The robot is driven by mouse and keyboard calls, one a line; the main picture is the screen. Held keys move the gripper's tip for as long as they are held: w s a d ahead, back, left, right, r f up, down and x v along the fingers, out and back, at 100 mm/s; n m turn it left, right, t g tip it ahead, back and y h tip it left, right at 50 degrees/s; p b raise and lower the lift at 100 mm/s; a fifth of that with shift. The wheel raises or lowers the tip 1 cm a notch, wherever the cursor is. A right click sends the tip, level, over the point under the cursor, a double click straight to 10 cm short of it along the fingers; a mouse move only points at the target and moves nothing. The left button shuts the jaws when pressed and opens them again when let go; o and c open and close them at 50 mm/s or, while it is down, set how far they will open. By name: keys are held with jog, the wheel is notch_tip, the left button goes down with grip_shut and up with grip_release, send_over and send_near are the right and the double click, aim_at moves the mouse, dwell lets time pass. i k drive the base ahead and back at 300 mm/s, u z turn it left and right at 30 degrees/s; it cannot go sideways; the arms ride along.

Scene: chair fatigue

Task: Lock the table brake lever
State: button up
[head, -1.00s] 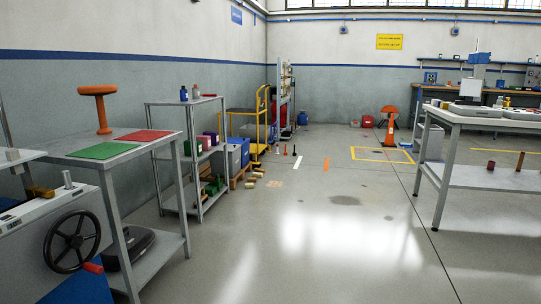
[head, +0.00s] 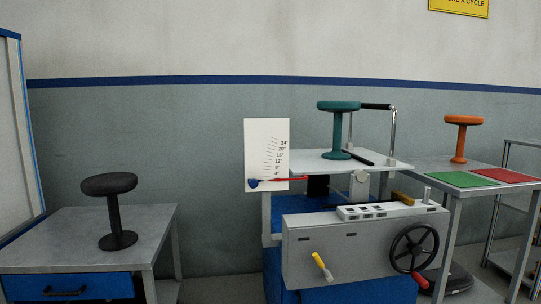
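A lever with a yellow grip (head: 319,261) sits low on the front of the grey test machine (head: 350,238). It slants down to the right and ends in a pale tip. No label shows that it is the brake lever. A black handwheel (head: 414,248) with a red knob is on the same front, to the right. The machine's white table top (head: 310,162) carries a teal stool (head: 337,132) standing upright. A white angle scale (head: 266,150) with a red pointer stands at its left. My gripper is not in view.
A grey bench (head: 60,238) with a black stool (head: 110,212) stands at the left. At the right, a table with green (head: 460,179) and red mats (head: 505,175) holds an orange stool (head: 462,138). A gap lies between bench and machine.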

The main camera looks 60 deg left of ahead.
aim_at(326, 273)
jog(key=u, duration=1.8)
jog(key=k, duration=0.5)
jog(key=u, duration=1.1)
jog(key=i, duration=0.9)
jog(key=z, duration=1.15)
